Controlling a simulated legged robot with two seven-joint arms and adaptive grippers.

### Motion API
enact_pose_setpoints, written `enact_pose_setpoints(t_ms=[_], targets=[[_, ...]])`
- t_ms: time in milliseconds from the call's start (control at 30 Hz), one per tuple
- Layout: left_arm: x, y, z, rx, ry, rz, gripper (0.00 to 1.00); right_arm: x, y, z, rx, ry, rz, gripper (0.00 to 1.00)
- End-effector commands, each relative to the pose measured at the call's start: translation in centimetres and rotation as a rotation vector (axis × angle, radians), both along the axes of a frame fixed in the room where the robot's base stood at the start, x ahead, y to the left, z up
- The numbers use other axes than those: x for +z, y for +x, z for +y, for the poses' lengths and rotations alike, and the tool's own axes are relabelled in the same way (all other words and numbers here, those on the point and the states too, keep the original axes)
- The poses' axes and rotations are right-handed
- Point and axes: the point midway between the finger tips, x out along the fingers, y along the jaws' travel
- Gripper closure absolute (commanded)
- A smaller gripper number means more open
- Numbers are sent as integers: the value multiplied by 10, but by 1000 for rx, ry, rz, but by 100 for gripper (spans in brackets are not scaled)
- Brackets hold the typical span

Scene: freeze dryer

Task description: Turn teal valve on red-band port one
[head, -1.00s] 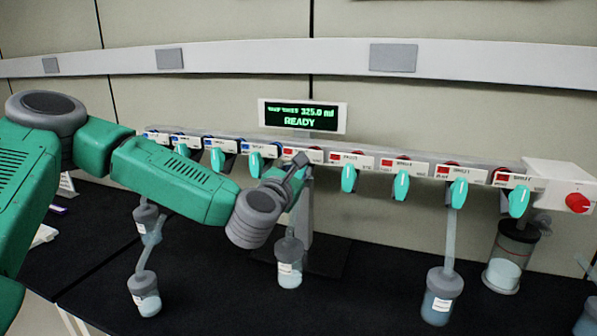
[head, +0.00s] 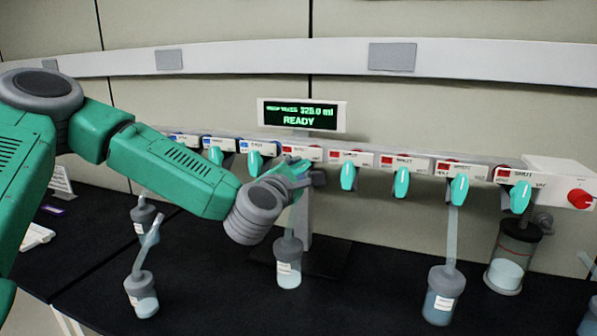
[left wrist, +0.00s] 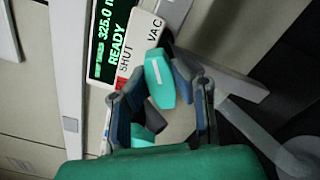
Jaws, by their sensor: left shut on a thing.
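The teal valve (head: 295,164) is on the leftmost red-band port (head: 301,152) of the manifold, just right of the blue-band ports. My left gripper (head: 302,179) is at this valve and partly covers it in the head view. In the left wrist view the teal valve (left wrist: 159,80) with its white stripe lies between the fingers of my left gripper (left wrist: 165,95), which is shut on it. The port label there reads SHUT and VAC. My right gripper is in neither view.
A display (head: 301,116) above the manifold reads 325.0 ml and READY. A flask (head: 288,264) hangs below the gripped valve. Other teal valves (head: 348,177) line the manifold to the right.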

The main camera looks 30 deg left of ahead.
Motion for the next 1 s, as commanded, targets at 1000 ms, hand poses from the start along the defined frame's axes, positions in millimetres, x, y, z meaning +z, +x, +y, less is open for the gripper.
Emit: enact_pose_setpoints(t_ms=[1000], targets=[[-2,-2,1,1,87,27,62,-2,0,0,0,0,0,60]])
